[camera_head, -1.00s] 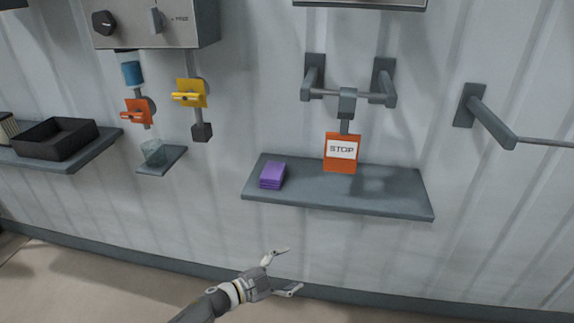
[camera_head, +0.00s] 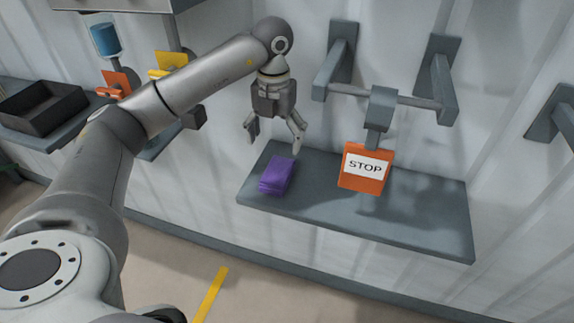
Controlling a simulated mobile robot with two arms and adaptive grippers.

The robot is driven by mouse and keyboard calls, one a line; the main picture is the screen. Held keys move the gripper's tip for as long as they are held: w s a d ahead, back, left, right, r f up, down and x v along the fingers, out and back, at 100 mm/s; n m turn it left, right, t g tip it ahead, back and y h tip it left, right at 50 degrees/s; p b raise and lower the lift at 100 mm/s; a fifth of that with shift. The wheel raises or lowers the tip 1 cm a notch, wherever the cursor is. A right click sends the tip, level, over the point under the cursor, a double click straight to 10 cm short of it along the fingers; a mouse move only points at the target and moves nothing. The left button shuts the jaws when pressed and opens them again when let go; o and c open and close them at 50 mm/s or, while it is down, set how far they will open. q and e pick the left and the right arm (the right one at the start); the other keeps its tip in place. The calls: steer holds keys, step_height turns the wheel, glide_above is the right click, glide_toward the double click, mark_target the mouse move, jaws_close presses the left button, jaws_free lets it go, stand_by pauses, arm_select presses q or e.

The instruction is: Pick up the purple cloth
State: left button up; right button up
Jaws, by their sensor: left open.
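The purple cloth (camera_head: 276,177) is a small folded stack lying on the left part of the grey wall shelf (camera_head: 420,223). My left gripper (camera_head: 275,143) hangs above and just behind the cloth in the picture, fingers pointing down. Its fingers are spread apart with nothing between them. The gripper appears apart from the cloth; the exact height gap is hard to judge. My right gripper is not seen.
An orange STOP sign (camera_head: 365,168) hangs from a bar bracket (camera_head: 380,96) over the shelf, right of the cloth. A black tray (camera_head: 42,107) sits on another shelf at left. Orange (camera_head: 116,82) and yellow (camera_head: 168,63) valve handles are near my left arm.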

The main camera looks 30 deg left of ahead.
mark_target(278, 171)
arm_select(q)
steer(key=f, duration=0.3)
steer(key=shift+s+f+p, duration=0.3)
steer(key=shift+s+f, duration=0.1)
steer(key=shift+w+f, duration=0.1)
steer(key=shift+f, duration=0.25)
steer(key=f+p, duration=0.1)
steer(key=f, duration=0.4)
steer(key=shift+w+d+p, duration=0.15)
steer(key=shift+d+p, duration=0.05)
steer(key=shift+p, duration=0.2)
steer(key=shift+f, duration=0.15)
steer(key=shift+c, duration=0.9)
steer(key=c, duration=0.9)
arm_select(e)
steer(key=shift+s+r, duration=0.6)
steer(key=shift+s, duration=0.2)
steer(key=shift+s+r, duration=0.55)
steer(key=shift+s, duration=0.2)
